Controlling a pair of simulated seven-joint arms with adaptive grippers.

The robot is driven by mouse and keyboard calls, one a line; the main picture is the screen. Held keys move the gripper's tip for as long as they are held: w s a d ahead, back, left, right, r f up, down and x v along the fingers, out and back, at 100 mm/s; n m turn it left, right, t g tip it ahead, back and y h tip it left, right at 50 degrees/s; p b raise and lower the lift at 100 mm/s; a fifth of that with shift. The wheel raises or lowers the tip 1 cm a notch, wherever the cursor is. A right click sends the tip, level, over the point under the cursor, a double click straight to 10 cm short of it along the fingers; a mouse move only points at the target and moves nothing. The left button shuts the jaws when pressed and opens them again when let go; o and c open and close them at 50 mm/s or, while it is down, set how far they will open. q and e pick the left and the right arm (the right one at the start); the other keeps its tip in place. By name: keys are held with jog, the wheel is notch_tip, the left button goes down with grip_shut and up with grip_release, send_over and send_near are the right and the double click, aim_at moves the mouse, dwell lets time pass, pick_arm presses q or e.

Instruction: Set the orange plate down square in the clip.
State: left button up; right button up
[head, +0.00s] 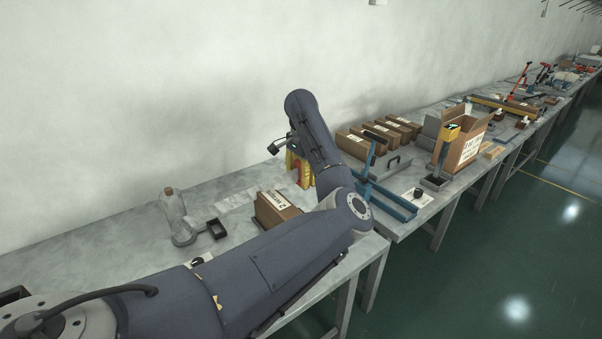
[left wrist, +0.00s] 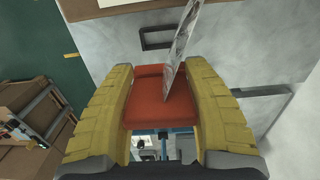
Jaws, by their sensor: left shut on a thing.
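The orange plate (left wrist: 152,84) sits between the two yellow fingers of my left gripper (left wrist: 160,115) in the left wrist view. The gripper is shut on it. In the head view my left gripper (head: 300,172) points down over the table's back part, with a little of the orange-red showing between its fingers. A thin grey sheet-like thing (left wrist: 181,50) overlaps the plate in the wrist view; I cannot tell whether they touch. A dark open frame (left wrist: 157,33) lies beyond the plate. I cannot tell for sure which thing is the clip. My right gripper is not in view.
Blue rails (head: 385,198) and several brown boxes (head: 355,143) are to the right. The wall is behind.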

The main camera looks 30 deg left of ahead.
pick_arm(q)
jog(key=shift+f, duration=7.45)
jog(key=shift+s+d+f, duration=0.15)
jog(key=shift+s+f, duration=0.05)
jog(key=shift+f, duration=0.4)
jog(key=shift+d+f, duration=0.25)
jog(key=shift+f, duration=0.05)
jog(key=o, duration=1.3)
jog(key=shift+o, duration=0.2)
jog(key=r, duration=1.4)
jog(key=shift+w+a, duration=0.3)
jog(key=shift+a, duration=0.05)
